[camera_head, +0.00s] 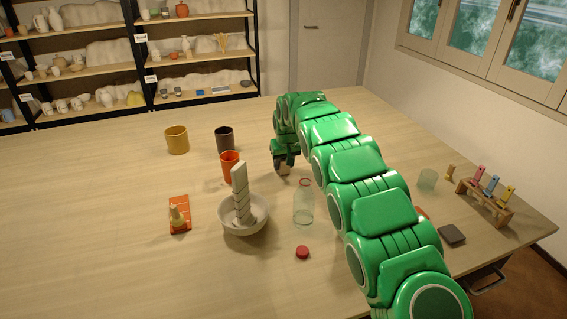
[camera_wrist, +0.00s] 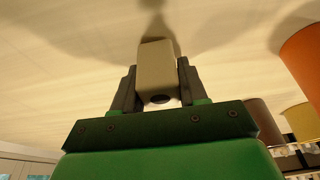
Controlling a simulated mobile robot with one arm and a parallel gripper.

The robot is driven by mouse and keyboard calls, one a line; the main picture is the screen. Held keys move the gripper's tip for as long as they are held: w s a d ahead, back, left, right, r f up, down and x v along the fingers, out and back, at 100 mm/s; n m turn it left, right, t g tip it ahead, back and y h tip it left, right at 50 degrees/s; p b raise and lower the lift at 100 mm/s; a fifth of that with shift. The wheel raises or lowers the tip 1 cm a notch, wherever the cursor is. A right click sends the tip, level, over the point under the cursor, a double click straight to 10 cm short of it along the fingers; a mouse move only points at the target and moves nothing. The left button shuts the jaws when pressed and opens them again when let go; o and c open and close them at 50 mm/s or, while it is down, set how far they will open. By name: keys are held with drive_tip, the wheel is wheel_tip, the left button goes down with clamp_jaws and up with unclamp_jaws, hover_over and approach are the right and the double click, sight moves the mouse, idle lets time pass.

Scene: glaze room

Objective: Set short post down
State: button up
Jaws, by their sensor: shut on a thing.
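My gripper (camera_head: 283,163) is over the middle of the table, right of the orange cup and behind the clear bottle. In the wrist view, my gripper (camera_wrist: 157,85) has its two dark fingers on either side of the short post (camera_wrist: 156,60), a pale beige block with a round dark hole in its near end. It is shut on the post. In the head view only a small part of the post (camera_head: 283,169) shows below the fingers. The wrist view shows a shadow beyond its far end; I cannot tell whether the post touches the table.
The orange cup (camera_head: 229,160), dark cup (camera_head: 224,138) and yellow cup (camera_head: 177,140) stand left of my gripper. A clear bottle (camera_head: 303,207) and red cap (camera_head: 302,252) are nearer. A wooden rack (camera_head: 484,200) stands right. The table's far left is clear.

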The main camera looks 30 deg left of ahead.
idle(0.3)
drive_tip(key=o, duration=1.1)
drive_tip(key=shift+f, duration=0.1)
drive_tip(key=v, duration=1.2)
